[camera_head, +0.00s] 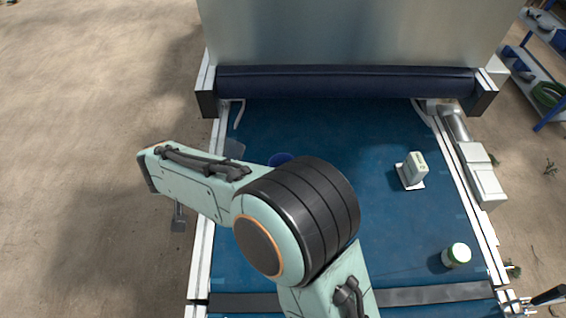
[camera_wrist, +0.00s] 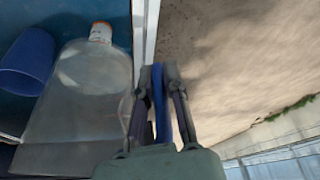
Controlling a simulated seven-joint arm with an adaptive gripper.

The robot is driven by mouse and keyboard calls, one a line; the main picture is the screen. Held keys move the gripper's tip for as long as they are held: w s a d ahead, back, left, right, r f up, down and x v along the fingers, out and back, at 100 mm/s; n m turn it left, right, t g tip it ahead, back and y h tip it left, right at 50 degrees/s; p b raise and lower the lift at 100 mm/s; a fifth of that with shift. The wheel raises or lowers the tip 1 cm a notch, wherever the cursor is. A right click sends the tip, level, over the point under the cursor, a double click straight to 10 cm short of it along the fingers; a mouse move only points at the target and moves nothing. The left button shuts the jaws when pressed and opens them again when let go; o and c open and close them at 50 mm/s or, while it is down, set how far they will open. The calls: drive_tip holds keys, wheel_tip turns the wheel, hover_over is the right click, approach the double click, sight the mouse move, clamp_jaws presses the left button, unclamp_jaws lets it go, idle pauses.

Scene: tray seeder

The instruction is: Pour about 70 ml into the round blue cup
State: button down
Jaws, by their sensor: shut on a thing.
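The round blue cup (camera_wrist: 28,60) stands at the left of the wrist view. In the head view the blue cup (camera_head: 280,159) shows just behind my arm, partly hidden by it. My gripper (camera_wrist: 160,75) is shut on a narrow blue strip (camera_wrist: 160,110) that looks like a handle. A large clear vessel (camera_wrist: 75,115) is between the cup and my fingers; the strip seems to belong to it, but the join is hidden. A greyish see-through shape (camera_head: 234,148) shows left of the cup in the head view. I cannot make out the liquid level or any stream.
A white and orange capped thing (camera_wrist: 100,32) shows beyond the clear vessel. A dark roller (camera_head: 345,82) closes the far end.

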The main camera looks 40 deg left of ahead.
drive_tip(key=shift+s+a+f+t, duration=0.1)
drive_tip(key=shift+s+f+t, duration=0.1)
drive_tip(key=shift+t, duration=0.3)
